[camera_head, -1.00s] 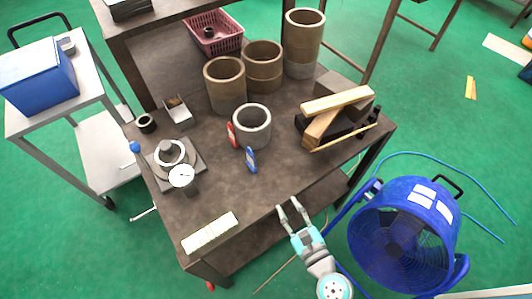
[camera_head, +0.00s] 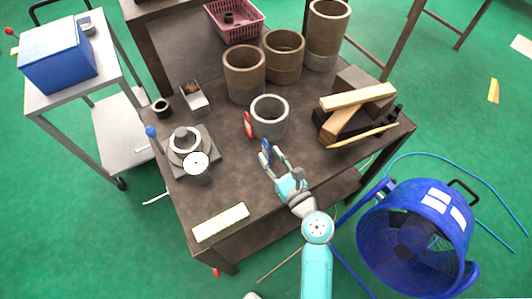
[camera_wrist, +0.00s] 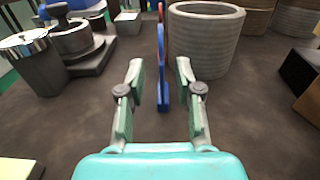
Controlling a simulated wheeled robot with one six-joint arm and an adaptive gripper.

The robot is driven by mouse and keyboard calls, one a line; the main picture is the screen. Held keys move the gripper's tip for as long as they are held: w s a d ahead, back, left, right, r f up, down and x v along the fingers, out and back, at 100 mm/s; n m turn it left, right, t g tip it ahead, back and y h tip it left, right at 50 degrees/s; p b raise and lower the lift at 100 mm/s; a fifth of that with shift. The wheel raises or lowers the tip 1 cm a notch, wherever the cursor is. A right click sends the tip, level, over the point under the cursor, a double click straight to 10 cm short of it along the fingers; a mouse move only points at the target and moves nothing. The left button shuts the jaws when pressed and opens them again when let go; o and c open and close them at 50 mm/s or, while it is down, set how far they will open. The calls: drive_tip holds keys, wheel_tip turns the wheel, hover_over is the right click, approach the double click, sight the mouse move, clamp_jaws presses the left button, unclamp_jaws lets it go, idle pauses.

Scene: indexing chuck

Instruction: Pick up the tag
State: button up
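A blue tag (camera_head: 266,147) stands upright on the brown table, near a grey ring (camera_head: 269,117). A red tag (camera_head: 248,125) stands beside the ring, farther back. In the wrist view the blue tag (camera_wrist: 162,65) is seen edge-on, and the red tag (camera_wrist: 161,12) shows just behind its top. My gripper (camera_head: 272,156) is open, low over the table at the blue tag. In the wrist view its fingertips (camera_wrist: 159,70) lie left and right of the blue tag with gaps on both sides. Whether the tag is fully between them in depth is hard to tell.
A round chuck (camera_head: 188,145) with a dial (camera_head: 196,163) stands at the left of the table. Wooden bars (camera_head: 357,98) lie at the right, and brown cylinders (camera_head: 244,75) stand behind. A pale block (camera_head: 221,222) lies at the front. A blue fan (camera_head: 415,222) stands right.

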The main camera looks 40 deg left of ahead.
sight(266, 147)
drive_tip(key=shift+x, duration=1.7)
drive_tip(key=shift+w, duration=0.1)
clamp_jaws()
